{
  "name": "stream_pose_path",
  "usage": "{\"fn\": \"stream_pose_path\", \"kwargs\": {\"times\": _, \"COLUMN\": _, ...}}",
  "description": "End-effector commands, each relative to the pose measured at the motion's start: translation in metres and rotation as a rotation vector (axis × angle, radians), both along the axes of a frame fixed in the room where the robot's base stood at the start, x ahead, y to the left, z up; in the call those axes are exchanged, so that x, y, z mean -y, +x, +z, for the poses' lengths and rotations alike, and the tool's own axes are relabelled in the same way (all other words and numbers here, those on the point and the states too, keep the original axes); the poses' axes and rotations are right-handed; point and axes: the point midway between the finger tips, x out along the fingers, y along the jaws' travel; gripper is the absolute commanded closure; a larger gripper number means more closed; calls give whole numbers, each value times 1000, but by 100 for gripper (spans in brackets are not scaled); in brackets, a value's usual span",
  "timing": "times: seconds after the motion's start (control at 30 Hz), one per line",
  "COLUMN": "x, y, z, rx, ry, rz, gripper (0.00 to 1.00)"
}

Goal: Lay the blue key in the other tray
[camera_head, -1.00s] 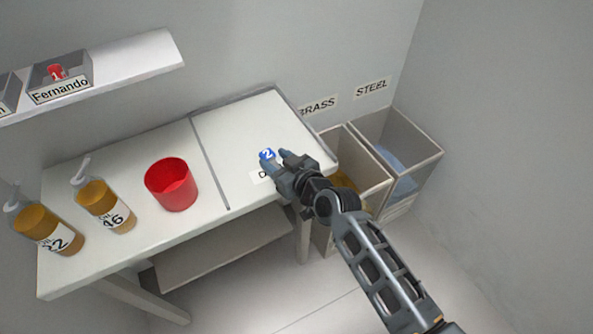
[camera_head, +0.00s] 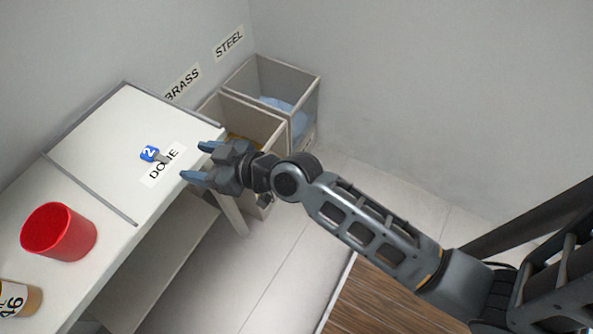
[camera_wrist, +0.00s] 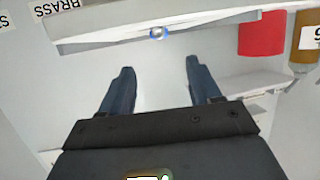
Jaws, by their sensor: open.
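The blue key (camera_head: 149,153), with a round blue head marked 2, lies on the white table section beside the label "DONE" (camera_head: 165,165), which is partly hard to read. It also shows in the wrist view, where the blue key (camera_wrist: 158,33) is small near the top, beyond and between the fingers. My gripper (camera_head: 193,162) is open and empty, just off the table's right edge, to the right of the key and apart from it. The open fingers of my gripper (camera_wrist: 158,80) also show in the wrist view. On the shelf, a tray labelled Fernando showed earlier; no such tray is in view now.
A red cup (camera_head: 58,232) stands left of the thin grey divider (camera_head: 90,188), with a bottle (camera_head: 18,298) near it. Two open bins labelled BRASS (camera_head: 250,122) and STEEL (camera_head: 272,84) stand behind my gripper. Floor to the right is clear.

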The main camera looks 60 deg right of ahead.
Motion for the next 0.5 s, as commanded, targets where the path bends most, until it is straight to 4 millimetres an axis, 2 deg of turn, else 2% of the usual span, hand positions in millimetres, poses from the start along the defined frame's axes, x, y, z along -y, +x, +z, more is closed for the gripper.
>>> {"fn": "stream_pose_path", "kwargs": {"times": 0.13, "x": 0, "y": -8, "z": -2, "rx": -5, "ry": 1, "rz": -8, "gripper": 37}}
{"fn": "stream_pose_path", "kwargs": {"times": 0.23, "x": 0, "y": -32, "z": -8, "rx": -17, "ry": 4, "rz": -35, "gripper": 37}}
{"fn": "stream_pose_path", "kwargs": {"times": 0.37, "x": 1, "y": -87, "z": -13, "rx": -35, "ry": 8, "rz": -93, "gripper": 37}}
{"fn": "stream_pose_path", "kwargs": {"times": 0.5, "x": 4, "y": -149, "z": -6, "rx": -38, "ry": 6, "rz": -151, "gripper": 37}}
